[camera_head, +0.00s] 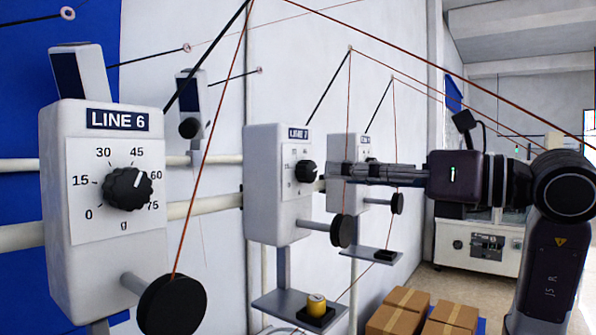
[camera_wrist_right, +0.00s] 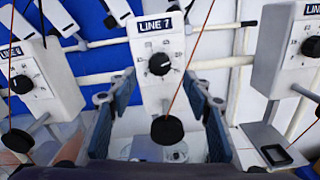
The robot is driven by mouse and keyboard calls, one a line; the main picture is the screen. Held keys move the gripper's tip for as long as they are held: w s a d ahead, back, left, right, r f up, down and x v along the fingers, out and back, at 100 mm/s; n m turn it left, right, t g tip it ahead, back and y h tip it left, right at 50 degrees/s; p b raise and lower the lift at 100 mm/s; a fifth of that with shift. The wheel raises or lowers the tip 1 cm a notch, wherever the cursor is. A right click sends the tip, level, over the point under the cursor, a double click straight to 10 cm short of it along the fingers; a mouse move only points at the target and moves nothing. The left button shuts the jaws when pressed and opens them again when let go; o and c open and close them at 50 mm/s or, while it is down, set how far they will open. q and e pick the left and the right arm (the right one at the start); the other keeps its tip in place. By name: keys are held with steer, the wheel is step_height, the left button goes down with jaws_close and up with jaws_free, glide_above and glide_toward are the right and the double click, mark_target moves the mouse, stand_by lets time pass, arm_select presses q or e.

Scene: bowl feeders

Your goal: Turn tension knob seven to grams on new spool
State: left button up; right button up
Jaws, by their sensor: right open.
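The Line 7 tension box (camera_head: 278,215) stands in the middle of the head view. Its black knob (camera_head: 306,171) is on the dial face; the pointer is too small to read. In the right wrist view the Line 7 knob (camera_wrist_right: 160,64) is near the middle, under its label.
The Line 6 box (camera_head: 105,255) stands at the near left, and the Line 8 box (camera_wrist_right: 283,60) is to the right. Thin brown threads run past the boxes. A black disc (camera_wrist_right: 167,130) sticks out below the Line 7 dial. Cardboard boxes (camera_head: 410,300) lie below.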

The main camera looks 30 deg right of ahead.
mark_target(312, 172)
steer(key=x, duration=0.1)
steer(key=p+x, duration=0.2)
steer(key=x, duration=0.1)
steer(key=shift+a+r, duration=0.1)
steer(key=shift+r, duration=0.15)
steer(key=shift+p+x, duration=0.35)
steer(key=shift+x, duration=0.75)
steer(key=shift+s+f, duration=0.1)
steer(key=shift+f, duration=0.1)
steer(key=c, duration=1.1)
arm_select(q)
steer(key=shift+g, duration=0.3)
steer(key=s+r, duration=0.2)
steer(key=s, duration=0.1)
steer(key=s+d, duration=0.1)
steer(key=shift+s+r, duration=0.35)
steer(key=shift+r, duration=0.05)
arm_select(e)
steer(key=shift+c, duration=0.2)
arm_select(q)
steer(key=shift+w+f, duration=0.1)
steer(key=shift+f, duration=0.05)
